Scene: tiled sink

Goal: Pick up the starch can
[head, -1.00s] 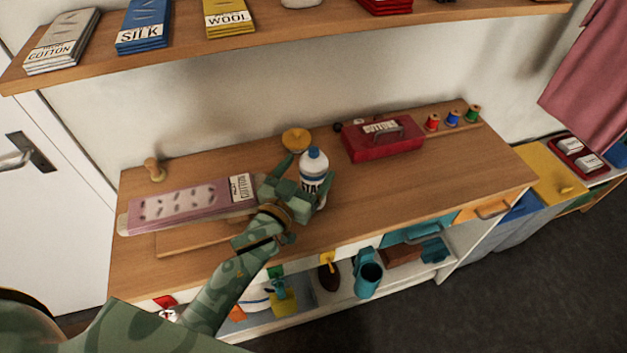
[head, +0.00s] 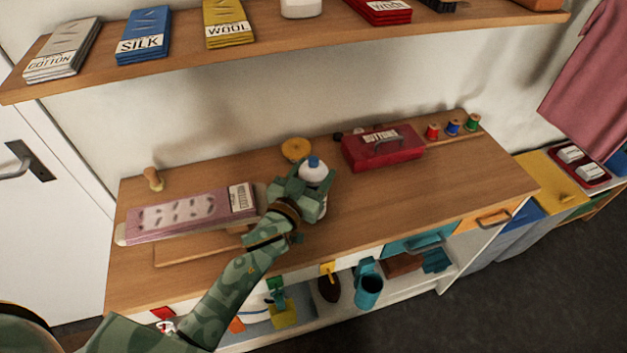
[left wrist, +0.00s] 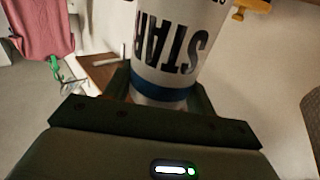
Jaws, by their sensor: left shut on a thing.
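The starch can (head: 315,172) is white with a blue cap and stands on the wooden bench top in the head view. My left gripper (head: 303,188) is shut on it, with the fingers around its body. In the left wrist view the can (left wrist: 176,50) fills the top middle, with large dark "STAR" lettering and a blue band, between the two fingers (left wrist: 160,98). My right gripper is not in view.
A yellow round thing (head: 295,149) sits behind the can. A red buttons box (head: 382,148) and several thread spools (head: 453,127) stand to the right. A shelf (head: 290,42) hangs above. The bench's right front (head: 430,200) is clear.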

